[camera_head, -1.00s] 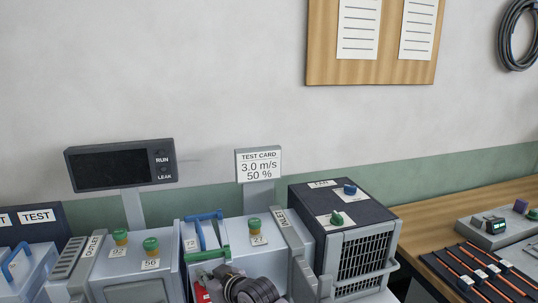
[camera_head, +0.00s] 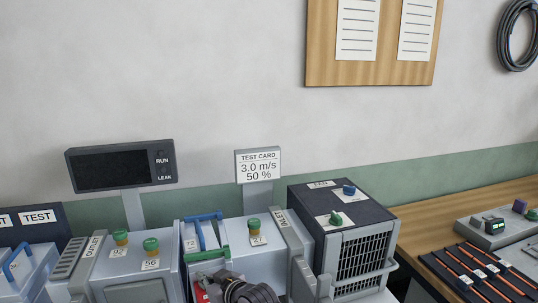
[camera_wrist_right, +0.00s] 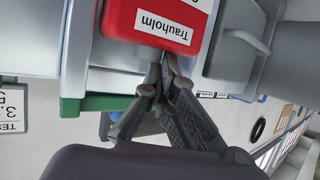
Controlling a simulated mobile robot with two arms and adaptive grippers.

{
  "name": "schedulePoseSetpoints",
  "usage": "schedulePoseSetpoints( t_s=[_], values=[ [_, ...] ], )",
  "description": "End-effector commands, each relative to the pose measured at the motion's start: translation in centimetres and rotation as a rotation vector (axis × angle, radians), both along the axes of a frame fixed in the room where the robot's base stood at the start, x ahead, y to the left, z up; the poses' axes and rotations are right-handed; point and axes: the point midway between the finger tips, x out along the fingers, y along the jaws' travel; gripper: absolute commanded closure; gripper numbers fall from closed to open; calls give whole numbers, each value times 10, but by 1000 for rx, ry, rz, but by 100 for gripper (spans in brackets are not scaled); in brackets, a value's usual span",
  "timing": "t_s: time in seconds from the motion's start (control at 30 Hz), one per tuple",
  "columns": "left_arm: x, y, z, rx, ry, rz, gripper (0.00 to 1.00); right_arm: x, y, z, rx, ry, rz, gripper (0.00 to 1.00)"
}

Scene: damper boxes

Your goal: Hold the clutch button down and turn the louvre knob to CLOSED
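A red housing labelled "Trauholm" (camera_wrist_right: 155,24) fills the top of the right wrist view; a sliver of red (camera_head: 201,293) shows at the bottom of the head view. My right gripper (camera_wrist_right: 166,62) has its fingertips close together at the lower edge of the red housing; contact is unclear. In the head view its dark wrist (camera_head: 250,293) is cut by the bottom edge. No clutch button or louvre knob marked CLOSED can be made out. My left gripper is not in view.
Grey duct boxes carry green knobs (camera_head: 151,244) and (camera_head: 254,225). A blue handle (camera_head: 202,216) and green bar (camera_head: 207,255) stand close to my right wrist. A dark fan box (camera_head: 340,208) with a grille is at right. A test card (camera_head: 258,165) reads 3.0 m/s, 50 %.

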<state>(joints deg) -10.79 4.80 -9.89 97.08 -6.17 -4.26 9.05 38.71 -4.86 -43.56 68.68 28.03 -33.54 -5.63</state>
Motion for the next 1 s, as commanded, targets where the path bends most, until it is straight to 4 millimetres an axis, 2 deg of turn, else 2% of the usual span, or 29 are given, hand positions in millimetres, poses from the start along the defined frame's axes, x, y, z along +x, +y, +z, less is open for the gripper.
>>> schedulePoseSetpoints(
  t_s=[0.03, 0.37, 1.0],
  values=[
    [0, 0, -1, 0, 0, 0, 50, -4, -4, -20, -25, 31, -1, 100],
    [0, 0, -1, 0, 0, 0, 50, -4, -4, -20, -27, 30, 0, 100],
    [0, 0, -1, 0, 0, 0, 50, -2, -3, 38, -16, 19, -1, 100]
  ],
)
